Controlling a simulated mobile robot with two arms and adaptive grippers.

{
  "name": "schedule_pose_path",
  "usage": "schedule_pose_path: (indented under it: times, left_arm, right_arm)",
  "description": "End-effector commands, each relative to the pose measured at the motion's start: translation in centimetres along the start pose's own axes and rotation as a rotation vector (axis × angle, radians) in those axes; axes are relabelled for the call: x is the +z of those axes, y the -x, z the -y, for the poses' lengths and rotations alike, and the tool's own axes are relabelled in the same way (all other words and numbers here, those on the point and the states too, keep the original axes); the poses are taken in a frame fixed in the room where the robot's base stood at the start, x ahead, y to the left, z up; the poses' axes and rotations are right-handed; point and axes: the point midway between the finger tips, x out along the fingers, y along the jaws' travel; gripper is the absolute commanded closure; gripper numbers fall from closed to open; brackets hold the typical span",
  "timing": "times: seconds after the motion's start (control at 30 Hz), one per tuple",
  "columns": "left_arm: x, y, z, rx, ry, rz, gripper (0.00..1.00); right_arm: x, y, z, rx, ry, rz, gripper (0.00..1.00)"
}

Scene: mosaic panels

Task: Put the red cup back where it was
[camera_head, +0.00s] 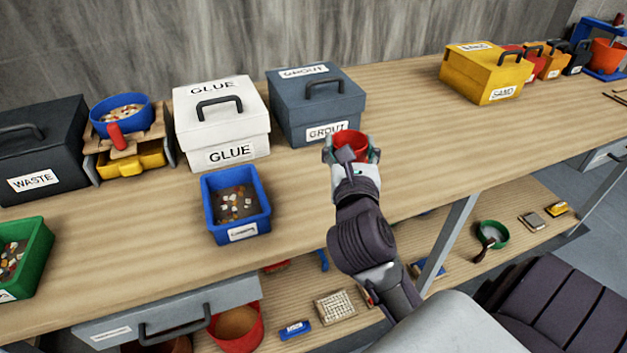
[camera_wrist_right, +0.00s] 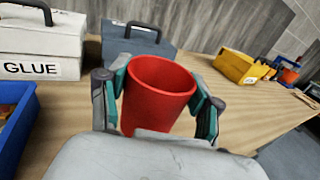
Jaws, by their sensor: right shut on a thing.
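The red cup (camera_head: 349,142) is between the fingers of my right gripper (camera_head: 352,152), in front of the dark grey grout box. In the right wrist view the red cup (camera_wrist_right: 158,92) is upright and empty inside, with the teal-padded fingers of my right gripper (camera_wrist_right: 158,100) closed on both sides of it. The cup's base is hidden behind the wrist, so I cannot tell whether it touches the bench. My left gripper is in neither view.
The grout box (camera_head: 318,108) and white glue box (camera_head: 221,121) stand behind. A blue bin (camera_head: 213,222) of chips is at left. A yellow sand box (camera_head: 483,73) stands far right. The bench (camera_head: 430,130) is clear right of the cup.

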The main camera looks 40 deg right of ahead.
Motion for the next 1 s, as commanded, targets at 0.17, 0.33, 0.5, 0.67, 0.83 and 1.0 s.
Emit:
schedule_pose_path:
  times: [0.17, 0.33, 0.5, 0.67, 0.83, 1.0]
  left_arm:
    - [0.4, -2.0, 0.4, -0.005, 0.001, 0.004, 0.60]
    - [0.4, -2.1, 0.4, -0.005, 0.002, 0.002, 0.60]
    - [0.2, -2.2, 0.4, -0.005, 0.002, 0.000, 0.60]
    - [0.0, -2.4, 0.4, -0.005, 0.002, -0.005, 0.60]
    - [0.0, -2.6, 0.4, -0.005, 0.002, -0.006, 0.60]
    - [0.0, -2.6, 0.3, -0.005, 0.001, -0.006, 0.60]
  right_arm:
    - [-2.5, -2.2, -3.5, -0.001, 0.003, -0.003, 0.82]
    - [-4.5, -4.0, -6.4, -0.001, 0.003, -0.001, 0.82]
    - [-5.4, -4.9, -7.8, -0.002, 0.002, 0.000, 0.82]
    - [-7.3, -5.0, -7.9, -0.003, 0.006, -0.003, 0.82]
    - [-9.4, -5.0, -7.9, -0.002, 0.005, -0.002, 0.82]
    - [-9.6, -5.0, -7.9, -0.002, 0.002, 0.000, 0.82]
